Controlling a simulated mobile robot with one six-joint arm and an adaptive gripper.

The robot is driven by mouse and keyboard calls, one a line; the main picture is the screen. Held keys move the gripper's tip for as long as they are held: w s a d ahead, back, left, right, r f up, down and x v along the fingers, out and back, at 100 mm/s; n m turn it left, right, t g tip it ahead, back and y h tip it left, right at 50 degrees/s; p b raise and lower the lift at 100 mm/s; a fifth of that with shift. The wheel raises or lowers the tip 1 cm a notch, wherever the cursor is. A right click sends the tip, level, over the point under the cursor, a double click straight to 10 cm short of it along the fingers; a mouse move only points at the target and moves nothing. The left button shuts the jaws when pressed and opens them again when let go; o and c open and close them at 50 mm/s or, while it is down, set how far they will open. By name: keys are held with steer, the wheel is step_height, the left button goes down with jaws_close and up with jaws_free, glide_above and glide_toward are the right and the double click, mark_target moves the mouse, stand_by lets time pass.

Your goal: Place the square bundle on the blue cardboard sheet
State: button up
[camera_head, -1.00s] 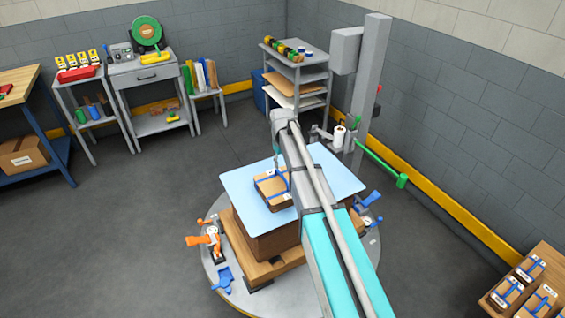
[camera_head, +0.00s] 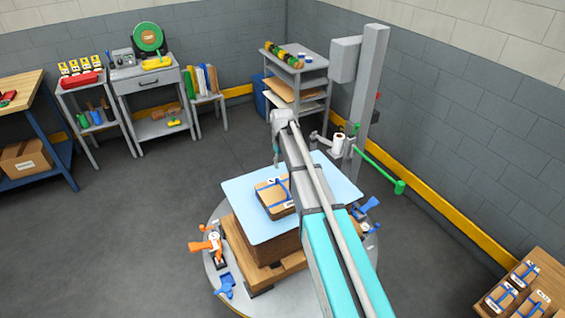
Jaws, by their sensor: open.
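A square brown bundle (camera_head: 268,198) with blue straps and a white label lies flat on the light blue cardboard sheet (camera_head: 250,225). The sheet tops a brown stack on a wooden pallet (camera_head: 262,274), on a round grey turntable (camera_head: 300,298). My gripper (camera_head: 276,160) is above the sheet, just behind the bundle's far edge, and looks apart from it. It is open and empty, though its fingers are small in the picture. My arm hides the right part of the sheet and perhaps the bundle's right edge.
A grey wrapper mast (camera_head: 366,100) with a green bar (camera_head: 378,168) stands behind the turntable at right. Orange (camera_head: 206,246) and blue (camera_head: 224,285) clamps sit around its rim. More strapped bundles (camera_head: 500,297) lie on a wooden table at lower right. Floor at left is clear.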

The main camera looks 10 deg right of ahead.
stand_by(0.4)
steer(key=s+d+m, duration=0.1)
steer(key=s+m, duration=0.2)
steer(key=s, duration=2.3)
steer(key=shift+s+d+m, duration=0.3)
steer(key=shift+s+d, duration=0.05)
steer(key=shift+d, duration=0.05)
